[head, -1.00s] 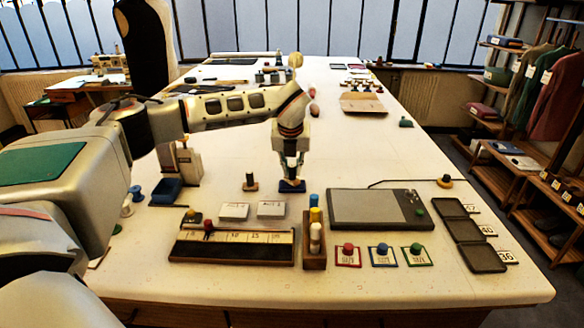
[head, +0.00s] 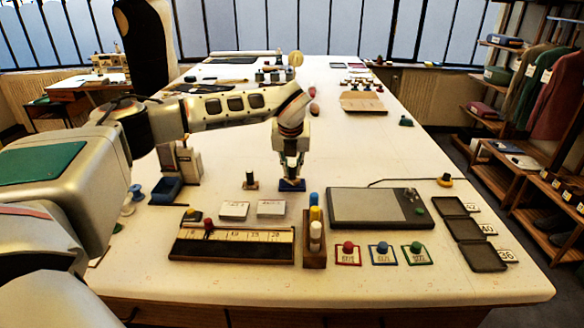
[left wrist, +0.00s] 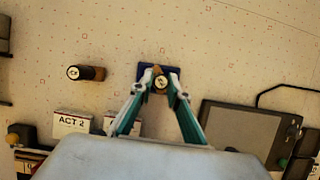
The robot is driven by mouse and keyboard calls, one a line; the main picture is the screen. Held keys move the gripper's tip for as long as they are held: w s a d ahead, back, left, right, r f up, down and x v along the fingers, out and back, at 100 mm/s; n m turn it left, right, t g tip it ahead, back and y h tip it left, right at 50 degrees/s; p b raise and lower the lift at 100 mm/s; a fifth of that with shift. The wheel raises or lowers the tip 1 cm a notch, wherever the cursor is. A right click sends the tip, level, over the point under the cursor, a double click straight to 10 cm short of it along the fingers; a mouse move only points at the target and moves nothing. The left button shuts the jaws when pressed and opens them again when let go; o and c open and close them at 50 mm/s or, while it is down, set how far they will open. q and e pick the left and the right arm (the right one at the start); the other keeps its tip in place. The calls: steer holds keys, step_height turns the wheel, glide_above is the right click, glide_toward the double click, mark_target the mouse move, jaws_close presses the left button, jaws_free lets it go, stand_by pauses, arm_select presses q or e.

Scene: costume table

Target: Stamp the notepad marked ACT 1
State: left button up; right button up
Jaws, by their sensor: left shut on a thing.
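My left gripper (head: 291,168) points down at the dark blue ink pad (head: 292,186) in the middle of the table. It is shut on a stamp (left wrist: 160,83) with a round marked top, which stands over the pad; contact is hard to tell. The left notepad (head: 234,211) reads ACT 2 in the left wrist view (left wrist: 72,123). The right notepad (head: 271,209) lies beside it, nearer the gripper; its label is not legible, and my finger partly covers it in the left wrist view (left wrist: 109,123). My right gripper is out of view.
A second stamp (head: 250,181) stands left of the pad. In front are a long ruled tray (head: 232,257) and a wooden holder (head: 314,255) with coloured pegs. A dark tablet (head: 375,206) lies to the right. The table behind the pad is mostly clear.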

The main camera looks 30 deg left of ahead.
arm_select(q)
steer(key=shift+r+p, duration=1.85)
steer(key=shift+r, duration=0.55)
steer(key=shift+r+p, duration=0.45)
steer(key=shift+r, duration=0.65)
steer(key=shift+f, duration=0.15)
